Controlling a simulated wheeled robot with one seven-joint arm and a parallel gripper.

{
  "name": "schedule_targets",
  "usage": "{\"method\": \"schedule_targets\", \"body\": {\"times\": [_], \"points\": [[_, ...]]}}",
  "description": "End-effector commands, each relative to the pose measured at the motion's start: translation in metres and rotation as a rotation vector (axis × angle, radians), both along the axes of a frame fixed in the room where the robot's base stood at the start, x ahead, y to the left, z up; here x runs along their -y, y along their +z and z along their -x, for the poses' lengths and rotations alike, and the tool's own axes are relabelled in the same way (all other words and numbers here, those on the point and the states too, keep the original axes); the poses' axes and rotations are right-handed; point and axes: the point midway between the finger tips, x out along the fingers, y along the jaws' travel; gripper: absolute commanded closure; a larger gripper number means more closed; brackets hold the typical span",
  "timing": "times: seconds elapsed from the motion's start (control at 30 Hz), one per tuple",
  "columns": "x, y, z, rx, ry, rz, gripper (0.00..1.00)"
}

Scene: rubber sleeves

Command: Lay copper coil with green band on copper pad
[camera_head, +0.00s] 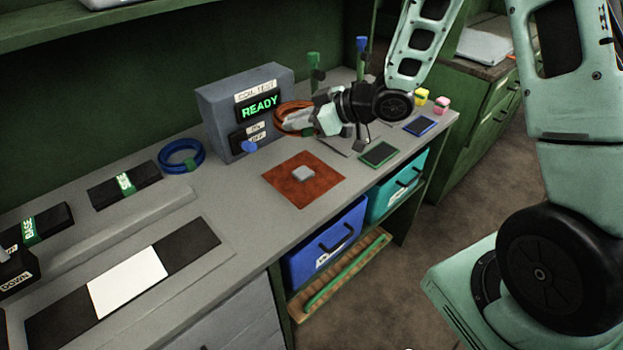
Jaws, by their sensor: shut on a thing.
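A copper-coloured coil (287,116) is beside the right side of the grey test box, partly hidden by my gripper (306,122). My gripper is shut on this coil. I cannot make out a green band on it, and the grip itself is too small to see clearly. The reddish-brown copper pad (279,177) lies flat on the bench in front of the box, nearer the front edge than my gripper.
The grey test box (216,112) reads "COIL TEST" and "READY". A blue coil (166,159) lies left of it. Green-edged (378,153) and blue-edged (419,127) dark pads lie at right. Green (313,60) and blue (361,45) topped posts stand behind. Bare bench surrounds the copper pad.

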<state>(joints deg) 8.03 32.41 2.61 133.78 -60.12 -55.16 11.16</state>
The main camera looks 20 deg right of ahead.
Motion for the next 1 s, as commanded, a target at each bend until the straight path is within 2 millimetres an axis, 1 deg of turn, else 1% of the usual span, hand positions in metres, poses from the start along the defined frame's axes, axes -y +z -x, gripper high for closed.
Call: {"method": "schedule_targets", "body": {"times": [0.03,0.2,0.3,0.47,0.57,0.83,0.9,1.0], "points": [[-0.002,-0.006,0.005,0.01,0.053,0.002,1.0],[-0.006,-0.01,0.03,0.008,0.226,0.001,1.0],[-0.005,-0.013,0.044,0.006,0.31,0.001,1.0],[-0.002,-0.016,0.06,0.006,0.395,0.001,1.0],[-0.001,-0.022,0.064,0.003,0.417,0.0,1.0],[-0.001,-0.066,0.066,0.001,0.424,-0.003,1.0],[-0.001,-0.073,0.066,0.002,0.423,-0.002,1.0],[-0.001,-0.078,0.065,0.005,0.425,-0.001,1.0]]}}
